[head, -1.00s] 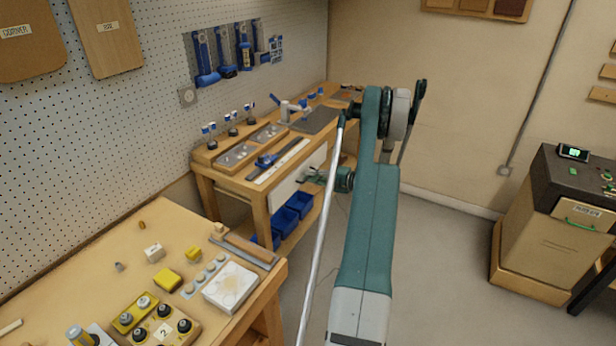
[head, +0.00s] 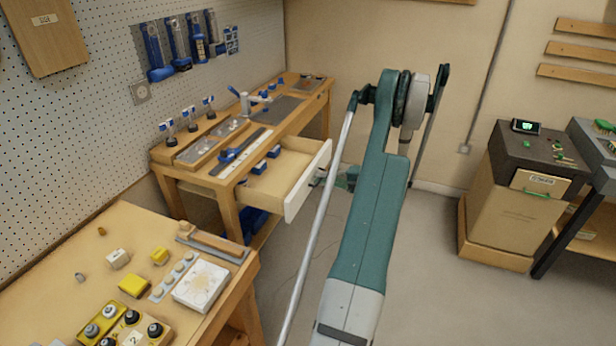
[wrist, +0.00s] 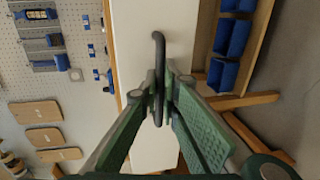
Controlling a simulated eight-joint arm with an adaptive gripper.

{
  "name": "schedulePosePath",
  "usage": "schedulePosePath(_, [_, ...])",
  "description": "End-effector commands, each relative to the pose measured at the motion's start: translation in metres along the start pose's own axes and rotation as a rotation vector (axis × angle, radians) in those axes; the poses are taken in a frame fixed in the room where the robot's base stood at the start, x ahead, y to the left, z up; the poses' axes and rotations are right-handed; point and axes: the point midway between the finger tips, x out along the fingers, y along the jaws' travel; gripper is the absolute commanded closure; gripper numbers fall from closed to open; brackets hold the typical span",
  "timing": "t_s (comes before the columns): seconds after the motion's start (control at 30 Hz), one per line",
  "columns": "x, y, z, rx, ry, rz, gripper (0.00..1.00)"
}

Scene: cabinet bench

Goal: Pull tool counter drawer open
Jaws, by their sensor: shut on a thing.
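The tool counter drawer is pulled out from the wooden counter (head: 222,187) in the head view. Its white front (head: 308,180) stands well clear of the counter, and its inside shows, with blue items in it. In the wrist view the white drawer front (wrist: 140,35) runs from top to bottom, with a dark bar handle (wrist: 158,50) across it. My gripper (wrist: 162,95) has its green fingers closed around the handle. In the head view my gripper is mostly hidden behind my arm, just right of the drawer front.
Blue bins (wrist: 230,38) sit on the shelf below the counter. A nearer workbench (head: 120,240) with small parts stands at lower left. A cabinet (head: 510,205) stands at right. Open floor (head: 420,275) lies between them.

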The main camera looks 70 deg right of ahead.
Motion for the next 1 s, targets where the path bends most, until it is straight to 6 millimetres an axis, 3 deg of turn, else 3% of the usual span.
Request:
schedulePosePath(0.1, [-0.015,-0.004,0.001,0.0,-0.002,0.0,1.0])
schedulePosePath(0.27, [-0.025,-0.005,0.0,-0.001,-0.001,0.0,1.0])
schedulePosePath(0.63, [-0.025,-0.005,0.001,-0.001,-0.001,0.0,1.0])
schedulePosePath(0.67, [-0.025,-0.005,0.001,-0.001,-0.001,0.0,0.9])
schedulePosePath(0.7, [-0.025,-0.005,0.0,0.0,0.0,0.0,0.87])
schedulePosePath(1.0, [-0.025,-0.005,0.0,0.0,0.0,0.0,0.87])
